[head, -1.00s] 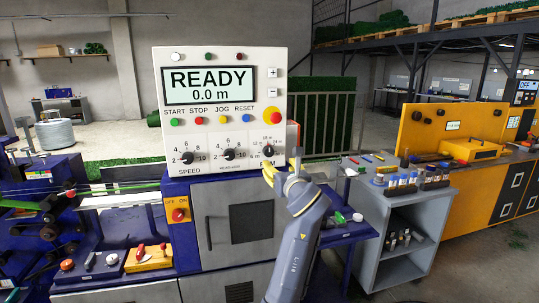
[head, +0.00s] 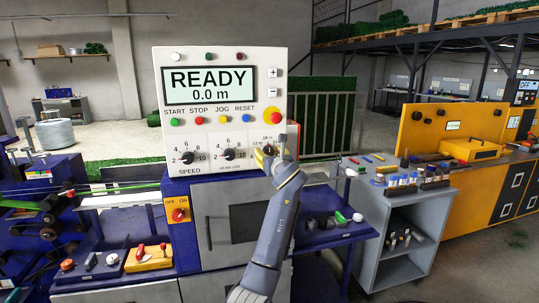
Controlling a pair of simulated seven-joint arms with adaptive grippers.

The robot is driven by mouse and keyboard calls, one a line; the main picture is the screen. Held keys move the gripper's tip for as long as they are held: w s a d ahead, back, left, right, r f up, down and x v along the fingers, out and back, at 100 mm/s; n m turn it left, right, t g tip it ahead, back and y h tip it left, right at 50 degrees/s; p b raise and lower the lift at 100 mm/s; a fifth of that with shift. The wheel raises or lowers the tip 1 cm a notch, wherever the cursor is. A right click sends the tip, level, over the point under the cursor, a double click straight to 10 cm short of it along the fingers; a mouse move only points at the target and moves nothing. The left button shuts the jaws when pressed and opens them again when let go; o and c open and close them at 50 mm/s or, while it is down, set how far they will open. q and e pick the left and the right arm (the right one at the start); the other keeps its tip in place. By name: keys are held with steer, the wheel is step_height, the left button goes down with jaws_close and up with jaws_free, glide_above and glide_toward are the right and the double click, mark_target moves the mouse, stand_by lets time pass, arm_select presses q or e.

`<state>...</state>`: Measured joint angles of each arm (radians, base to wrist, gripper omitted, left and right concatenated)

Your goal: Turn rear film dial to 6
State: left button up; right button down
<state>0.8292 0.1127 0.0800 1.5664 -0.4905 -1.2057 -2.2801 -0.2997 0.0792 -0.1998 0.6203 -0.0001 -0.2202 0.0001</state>
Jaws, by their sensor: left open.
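A white control panel (head: 219,137) stands upright with a READY screen (head: 208,84). Three black dials sit in its lower row. The left one is the SPEED dial (head: 187,157). The middle dial (head: 229,154) has a scale of numbers, and its label is too small to read. The third dial, at the right, is mostly hidden behind my left gripper (head: 264,157); only some scale marks show. My left gripper has yellow fingertips and is open in front of that third dial. Whether it touches the dial I cannot tell. My right gripper is not in view.
A red stop button on yellow (head: 272,116) sits just above my left gripper. Coloured buttons run under the screen. A blue shelf with small parts (head: 333,228) lies right of my arm, beside a grey cart (head: 408,215).

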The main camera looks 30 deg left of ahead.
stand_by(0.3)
arm_select(q)
jaws_close()
stand_by(0.3)
